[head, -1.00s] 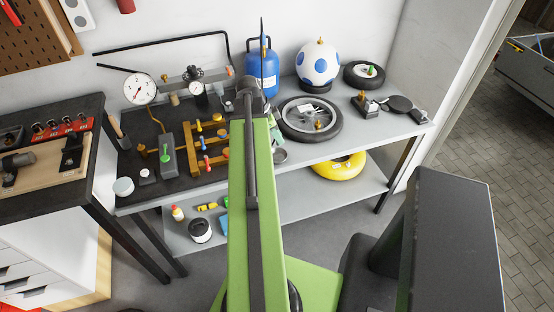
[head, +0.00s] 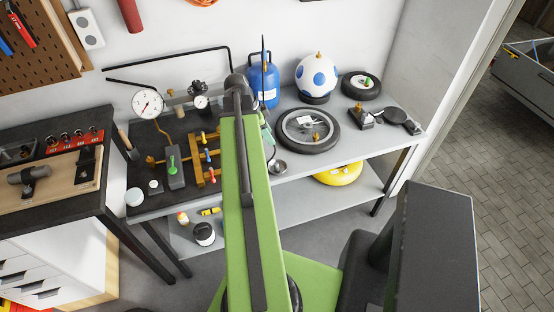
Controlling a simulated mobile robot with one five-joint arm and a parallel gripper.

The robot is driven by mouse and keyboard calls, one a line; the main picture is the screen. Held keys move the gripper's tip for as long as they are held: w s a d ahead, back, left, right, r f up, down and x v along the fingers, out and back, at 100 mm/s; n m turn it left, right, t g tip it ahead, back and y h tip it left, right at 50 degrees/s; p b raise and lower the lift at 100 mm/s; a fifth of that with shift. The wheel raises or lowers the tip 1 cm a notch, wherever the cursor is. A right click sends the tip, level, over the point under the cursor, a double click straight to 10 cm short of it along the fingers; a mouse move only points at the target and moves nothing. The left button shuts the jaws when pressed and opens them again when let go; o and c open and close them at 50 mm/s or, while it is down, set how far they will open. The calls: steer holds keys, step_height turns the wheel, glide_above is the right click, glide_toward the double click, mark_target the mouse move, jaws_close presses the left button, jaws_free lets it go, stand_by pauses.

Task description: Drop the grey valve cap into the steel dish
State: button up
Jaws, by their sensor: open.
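A small round steel dish (head: 278,167) sits near the front edge of the grey workbench, just right of my green arm, which partly covers it. I cannot make out the grey valve cap; it is too small to tell or hidden behind my arm. My gripper is hidden behind my upper arm. A bit of green (head: 267,129) shows beside the arm above the dish; I cannot tell whether it is part of my forearm.
A spoked wheel (head: 336,135) lies right of the dish. A blue gas bottle (head: 262,85) and a dotted ball (head: 317,77) stand behind. Pipe valves (head: 204,160) and a gauge (head: 148,103) crowd the left. A yellow ring (head: 338,173) lies on the lower shelf.

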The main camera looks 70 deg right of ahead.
steer(key=p+v, duration=0.5)
steer(key=v, duration=0.2)
steer(key=shift+r, duration=0.35)
steer(key=w+a+f+n+t+b, duration=0.1)
steer(key=w+a+f+n+b, duration=0.25)
steer(key=w+a, duration=0.8)
steer(key=w+a+f+n+t+b, duration=0.1)
steer(key=w+a+f+n+b, duration=0.2)
steer(key=w+a, duration=0.85)
steer(key=w+a+f+n+y, duration=0.1)
steer(key=w+a+n, duration=0.1)
steer(key=a+n, duration=0.5)
steer(key=w+a+f+n+t+b, duration=0.1)
steer(key=w+a+f+n, duration=0.1)
steer(key=a+n, duration=0.6)
steer(key=w+a+f+n+y+b, duration=0.1)
steer(key=w+a+n, duration=0.1)
steer(key=a+n, duration=0.6)
steer(key=shift+w+a+f+t+y, duration=0.15)
steer(key=shift+a+f+t+y, duration=0.2)
steer(key=shift+a, duration=3.55)
